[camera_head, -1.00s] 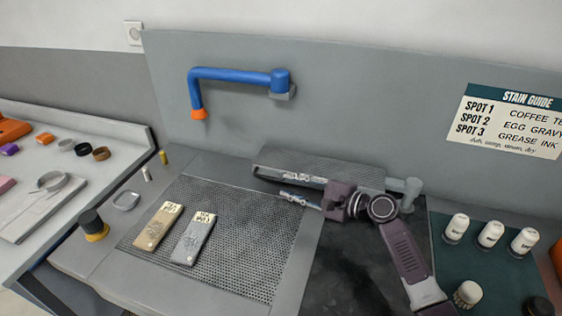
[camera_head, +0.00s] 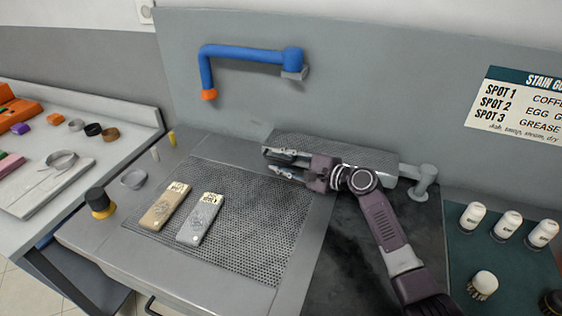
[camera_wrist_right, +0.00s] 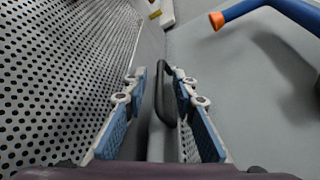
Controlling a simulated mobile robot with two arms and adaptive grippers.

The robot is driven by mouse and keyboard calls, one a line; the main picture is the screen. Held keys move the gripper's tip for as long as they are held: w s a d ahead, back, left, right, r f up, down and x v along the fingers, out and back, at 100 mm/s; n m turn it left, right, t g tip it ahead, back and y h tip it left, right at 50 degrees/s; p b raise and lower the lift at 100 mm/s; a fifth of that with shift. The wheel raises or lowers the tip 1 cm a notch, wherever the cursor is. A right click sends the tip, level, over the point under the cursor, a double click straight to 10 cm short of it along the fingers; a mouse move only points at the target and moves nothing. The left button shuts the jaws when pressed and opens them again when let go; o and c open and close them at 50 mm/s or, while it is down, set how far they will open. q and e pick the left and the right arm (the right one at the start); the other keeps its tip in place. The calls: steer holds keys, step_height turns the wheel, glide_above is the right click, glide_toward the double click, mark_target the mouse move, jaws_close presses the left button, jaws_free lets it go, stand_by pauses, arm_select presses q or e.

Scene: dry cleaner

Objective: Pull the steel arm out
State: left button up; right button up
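The steel arm (camera_head: 312,148) is a perforated grey board along the back of the table, with its post (camera_head: 424,182) at the right end. In the right wrist view a dark bar-like handle (camera_wrist_right: 165,100) stands between the fingers. My right gripper (camera_head: 270,161) is at the steel arm's left end, in front of the grey panel. Its fingers (camera_wrist_right: 158,88) are apart, one on each side of the handle, with narrow gaps visible. The gripper hides part of the arm's front edge. My left gripper is not in view.
A blue pipe (camera_head: 243,54) with an orange tip hangs on the panel above. Two flat bars, tan (camera_head: 165,206) and grey (camera_head: 199,219), lie on the perforated tabletop (camera_head: 255,235). White bottles (camera_head: 507,225) stand at the right. The tabletop's front right is clear.

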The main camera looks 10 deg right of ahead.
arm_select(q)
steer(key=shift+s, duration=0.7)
arm_select(e)
jaws_close()
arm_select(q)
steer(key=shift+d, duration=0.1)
